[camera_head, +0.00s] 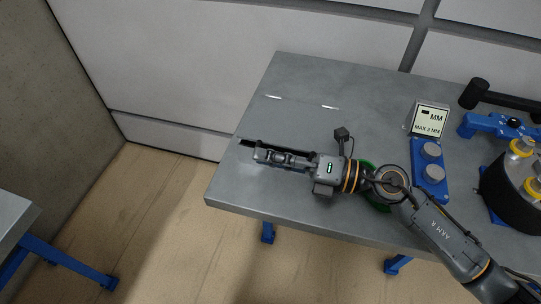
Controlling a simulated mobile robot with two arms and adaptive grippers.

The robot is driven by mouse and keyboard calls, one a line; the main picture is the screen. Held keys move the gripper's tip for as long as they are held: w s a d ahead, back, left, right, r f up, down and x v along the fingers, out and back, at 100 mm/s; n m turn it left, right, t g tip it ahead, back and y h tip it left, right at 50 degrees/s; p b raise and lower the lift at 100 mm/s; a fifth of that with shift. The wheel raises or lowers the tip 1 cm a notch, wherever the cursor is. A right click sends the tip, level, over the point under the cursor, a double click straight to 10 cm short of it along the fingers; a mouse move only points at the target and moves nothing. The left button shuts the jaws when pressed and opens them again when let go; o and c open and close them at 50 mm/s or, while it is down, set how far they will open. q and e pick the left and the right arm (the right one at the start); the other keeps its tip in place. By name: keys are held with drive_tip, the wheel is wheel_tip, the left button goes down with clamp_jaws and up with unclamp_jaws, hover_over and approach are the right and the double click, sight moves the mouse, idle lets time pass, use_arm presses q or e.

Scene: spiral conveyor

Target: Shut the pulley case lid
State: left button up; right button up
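A flat grey panel (295,125), much the same colour as the table top, lies at the table's left end. It looks like the pulley case's lid, with two bright strips along its far edge. A dark line shows along its near edge. I cannot tell for sure whether it is fully down. My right gripper (259,153) reaches left across the near edge of this panel, its fingers low over it and covering part of that edge. I cannot tell if it touches. Its fingers look close together, but their gap is hidden. My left gripper is not in view.
The grey table (300,222) has a free front-left corner. A green object (377,205) is partly hidden under my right arm. To the right are a gauge sign (430,119), a blue block with grey knobs (431,171), a black hammer (478,92) and a dark round holder (511,197).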

idle(0.3)
drive_tip(key=shift+d, duration=0.3)
drive_tip(key=v, duration=1.1)
drive_tip(key=shift+s+d, duration=0.2)
